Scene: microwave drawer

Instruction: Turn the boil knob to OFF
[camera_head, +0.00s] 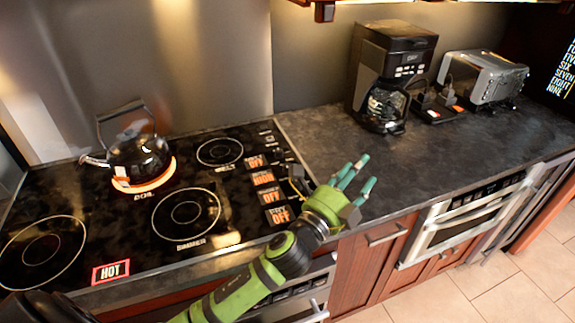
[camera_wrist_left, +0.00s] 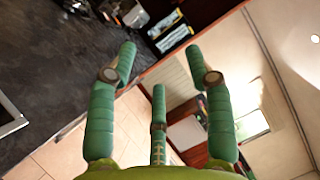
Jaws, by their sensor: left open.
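My left gripper (camera_head: 354,172) is open and empty above the counter, just right of the cooktop's right edge. Its green fingers also show spread apart in the left wrist view (camera_wrist_left: 162,75), with nothing between them. The black cooktop (camera_head: 110,227) has a column of orange-lit labels at its right; most read OFF, and the second from the back (camera_head: 262,178) reads differently. The small dark knobs beside them are hard to make out, and my wrist hides part of that area. The burner marked BOIL (camera_head: 146,187) glows orange-red under a dark kettle (camera_head: 140,155). My right gripper is not in view.
A red HOT sign (camera_head: 111,271) is lit at the cooktop's front. A coffee maker (camera_head: 388,70) and a toaster (camera_head: 483,78) stand at the back of the dark counter (camera_head: 450,150). The counter between my gripper and the coffee maker is clear. Drawers and an oven front lie below.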

